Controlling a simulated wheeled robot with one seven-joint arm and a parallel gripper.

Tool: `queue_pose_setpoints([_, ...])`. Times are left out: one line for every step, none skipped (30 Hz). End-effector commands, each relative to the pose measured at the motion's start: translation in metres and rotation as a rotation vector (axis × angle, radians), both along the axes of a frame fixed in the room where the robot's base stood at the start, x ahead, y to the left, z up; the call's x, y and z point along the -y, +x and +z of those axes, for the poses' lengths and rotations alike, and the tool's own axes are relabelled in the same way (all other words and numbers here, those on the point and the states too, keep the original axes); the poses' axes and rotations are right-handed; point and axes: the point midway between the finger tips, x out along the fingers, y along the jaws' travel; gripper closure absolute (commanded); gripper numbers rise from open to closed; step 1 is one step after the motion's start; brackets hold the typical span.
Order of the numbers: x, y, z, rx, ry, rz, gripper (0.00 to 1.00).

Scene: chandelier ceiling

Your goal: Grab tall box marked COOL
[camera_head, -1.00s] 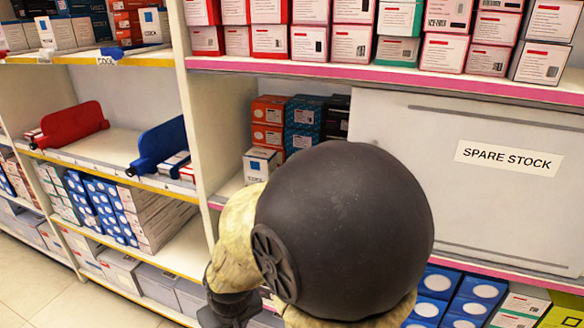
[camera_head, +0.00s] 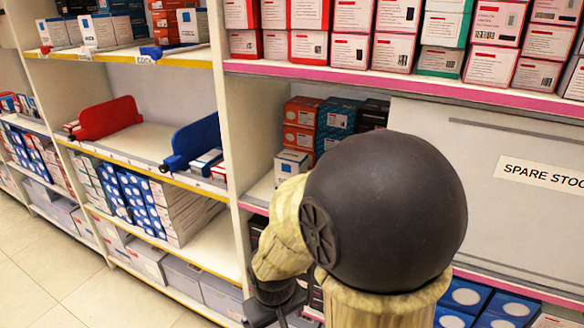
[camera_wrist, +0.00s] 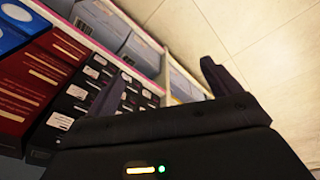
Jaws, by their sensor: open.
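An upright white box (camera_head: 193,25) with a blue square and dark lettering that looks like COOL stands on the upper left shelf, at its right end. A similar white box (camera_head: 290,164) with a blue square stands on the middle shelf, just left of my arm; its lettering is too small to read surely. My gripper (camera_wrist: 163,68) is open and empty in the wrist view, pointing down along shelf fronts towards the floor. In the head view only its dark part shows low, below my arm, well below both white boxes. Neither white box shows in the wrist view.
Red (camera_head: 107,118) and blue (camera_head: 194,142) dividers stand on the shelf below. A SPARE STOCK panel (camera_head: 500,200) closes the right bay. Orange boxes (camera_head: 301,126) stand behind the middle-shelf white box. Floor (camera_head: 60,270) is clear.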

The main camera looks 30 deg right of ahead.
Motion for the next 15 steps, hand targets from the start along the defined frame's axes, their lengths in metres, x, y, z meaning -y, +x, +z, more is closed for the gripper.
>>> queue_pose_setpoints([0.002,-0.002,0.012,-0.051,-0.029,0.043,0.11])
queue_pose_setpoints([0.004,-0.004,0.015,-0.083,-0.051,0.073,0.11])
queue_pose_setpoints([0.008,-0.006,0.019,-0.13,-0.086,0.116,0.11])
queue_pose_setpoints([0.011,-0.007,0.022,-0.167,-0.115,0.151,0.11])
queue_pose_setpoints([0.015,-0.009,0.025,-0.204,-0.144,0.187,0.11])
queue_pose_setpoints([0.021,-0.01,0.029,-0.253,-0.187,0.235,0.11])
queue_pose_setpoints([0.025,-0.011,0.033,-0.288,-0.221,0.27,0.11])
queue_pose_setpoints([0.03,-0.011,0.036,-0.323,-0.254,0.304,0.11])
queue_pose_setpoints([0.036,-0.012,0.042,-0.369,-0.301,0.353,0.11])
queue_pose_setpoints([0.041,-0.011,0.046,-0.402,-0.338,0.387,0.11])
queue_pose_setpoints([0.046,-0.01,0.051,-0.434,-0.375,0.423,0.11])
queue_pose_setpoints([0.053,-0.009,0.057,-0.476,-0.426,0.469,0.11])
queue_pose_setpoints([0.058,-0.007,0.063,-0.506,-0.467,0.506,0.11])
queue_pose_setpoints([0.063,-0.004,0.068,-0.536,-0.508,0.542,0.11])
queue_pose_setpoints([0.07,0.0,0.076,-0.573,-0.564,0.59,0.11])
